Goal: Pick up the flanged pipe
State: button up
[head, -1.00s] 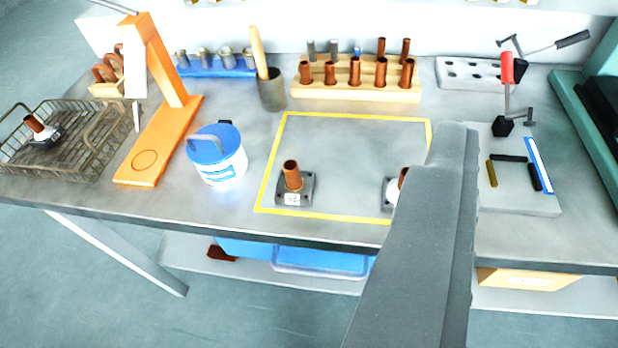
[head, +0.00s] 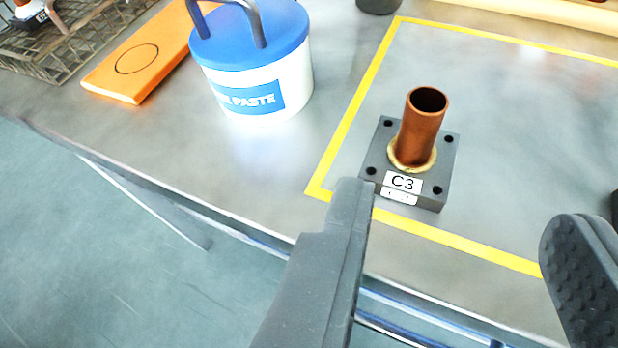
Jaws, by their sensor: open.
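A flanged pipe (head: 420,130) stands upright inside the yellow outline on the bench. It is a short copper tube on a dark square flange with corner holes, a brass ring at its foot and a label reading C3. My gripper (head: 450,215) is open, its left finger near the flange's front left corner and its right finger at the lower right. The pipe stands beyond and between the fingers; I cannot tell whether the left finger touches it. A second flanged piece (head: 28,15) sits in the wire basket at the upper left. A dark sliver at the right edge is too cut off to identify.
A white paste tub (head: 262,80) with a blue lid and grey handle stands left of the pipe. The yellow outline (head: 350,115) has bare bench right of the pipe. The bench's front edge is close.

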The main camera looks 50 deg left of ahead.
aim_at(418, 124)
jog(key=x, duration=0.8)
jog(key=shift+a+f, duration=0.4)
jog(key=shift+a, duration=0.1)
jog(key=shift+x, duration=2.6)
jog(key=shift+d+f, duration=0.15)
jog(key=shift+f, duration=0.05)
jog(key=shift+c, duration=0.4)
jog(key=shift+s, duration=0.1)
grip_shut()
